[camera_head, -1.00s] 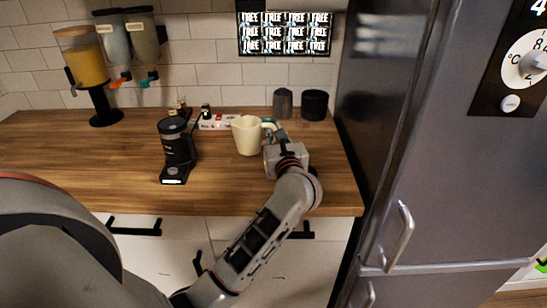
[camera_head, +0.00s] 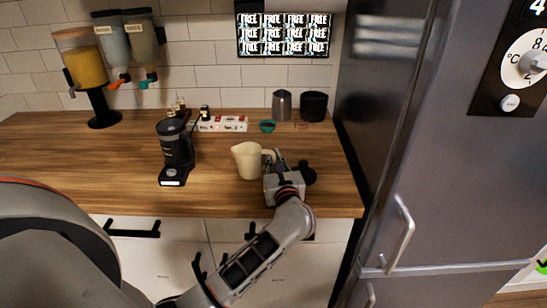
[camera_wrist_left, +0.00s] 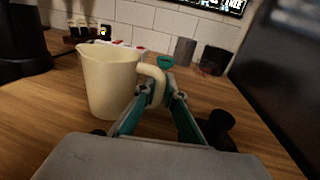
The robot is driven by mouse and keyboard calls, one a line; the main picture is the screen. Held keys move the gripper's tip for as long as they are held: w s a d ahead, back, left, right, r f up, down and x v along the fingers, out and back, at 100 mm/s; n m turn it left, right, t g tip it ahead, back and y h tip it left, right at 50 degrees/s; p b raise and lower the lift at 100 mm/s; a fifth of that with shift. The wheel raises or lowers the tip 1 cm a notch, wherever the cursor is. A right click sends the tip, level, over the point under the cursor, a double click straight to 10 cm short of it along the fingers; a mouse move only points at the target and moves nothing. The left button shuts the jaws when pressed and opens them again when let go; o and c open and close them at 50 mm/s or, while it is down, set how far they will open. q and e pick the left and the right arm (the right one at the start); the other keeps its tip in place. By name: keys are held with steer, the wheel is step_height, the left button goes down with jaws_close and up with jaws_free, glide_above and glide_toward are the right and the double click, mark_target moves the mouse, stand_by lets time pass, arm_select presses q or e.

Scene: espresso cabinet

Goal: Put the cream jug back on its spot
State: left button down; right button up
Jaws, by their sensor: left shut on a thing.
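The cream jug (camera_head: 247,161) is upright near the front right of the wooden counter, its spout toward the left. My left gripper (camera_head: 276,164) is on its right side, shut on its handle. In the left wrist view the jug (camera_wrist_left: 106,82) fills the left middle, and the teal fingers of the gripper (camera_wrist_left: 172,96) close around the handle (camera_wrist_left: 154,80). I cannot tell whether the jug's base touches the counter. My right gripper is not in view.
A black grinder-like machine (camera_head: 175,152) stands left of the jug. A small black object (camera_head: 307,174) is right of the gripper. Behind are a teal-rimmed item (camera_head: 267,126), a power strip (camera_head: 222,124), a grey pitcher (camera_head: 282,105) and a black canister (camera_head: 314,106). The fridge (camera_head: 440,150) bounds the right.

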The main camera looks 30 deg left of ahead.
arm_select(q)
steer(key=shift+f, duration=0.15)
steer(key=c, duration=2.1)
jaws_free()
steer(key=shift+c, duration=0.2)
